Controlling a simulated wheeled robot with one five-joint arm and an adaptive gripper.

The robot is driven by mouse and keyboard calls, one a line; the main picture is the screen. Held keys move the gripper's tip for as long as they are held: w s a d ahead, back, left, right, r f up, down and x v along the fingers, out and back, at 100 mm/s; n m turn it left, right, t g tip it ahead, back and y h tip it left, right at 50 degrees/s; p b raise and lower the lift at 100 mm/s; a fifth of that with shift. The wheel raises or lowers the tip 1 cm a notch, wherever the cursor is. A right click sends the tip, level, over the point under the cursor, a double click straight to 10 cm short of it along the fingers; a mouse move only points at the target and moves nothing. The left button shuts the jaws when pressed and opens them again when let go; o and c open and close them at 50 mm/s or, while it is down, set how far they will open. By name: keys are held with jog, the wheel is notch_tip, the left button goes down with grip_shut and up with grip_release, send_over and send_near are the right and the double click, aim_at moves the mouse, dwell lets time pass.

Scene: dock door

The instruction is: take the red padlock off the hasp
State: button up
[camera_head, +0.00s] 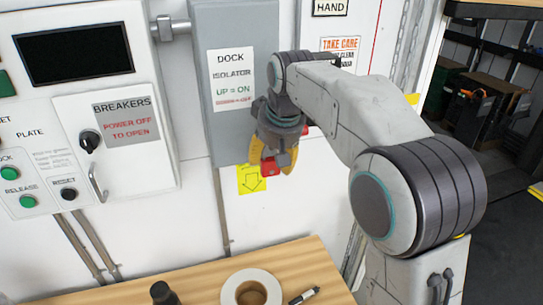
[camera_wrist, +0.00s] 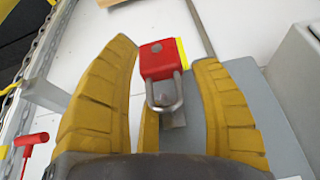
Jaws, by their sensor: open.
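The red padlock (camera_wrist: 159,57) is between the two yellow fingers of my gripper (camera_wrist: 165,54) in the wrist view. Its metal shackle (camera_wrist: 164,106) still passes at the metal hasp tab (camera_wrist: 173,132) by the grey isolator box. My gripper is open, with a finger on each side of the padlock and small gaps showing beside it. In the head view my gripper (camera_head: 273,157) points down at the lower edge of the dock isolator box (camera_head: 233,125). The padlock (camera_head: 268,169) shows partly below and between the fingers; its shackle is hidden there.
A breaker panel (camera_head: 128,128) with a knob and handle is at left. A red handle (camera_wrist: 30,140) shows at the left of the wrist view. A wooden table (camera_head: 200,285) below holds a tape roll (camera_head: 232,290), a marker (camera_head: 304,296) and a dark bottle (camera_head: 162,293).

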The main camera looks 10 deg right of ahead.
aim_at(272, 161)
jog(key=shift+x, duration=1.5)
jog(key=shift+c, duration=0.3)
grip_shut()
jog(key=shift+r, duration=0.15)
jog(key=shift+r, duration=0.45)
jog(key=shift+r, duration=0.15)
jog(key=shift+s+d, duration=0.1)
jog(key=shift+s, duration=0.05)
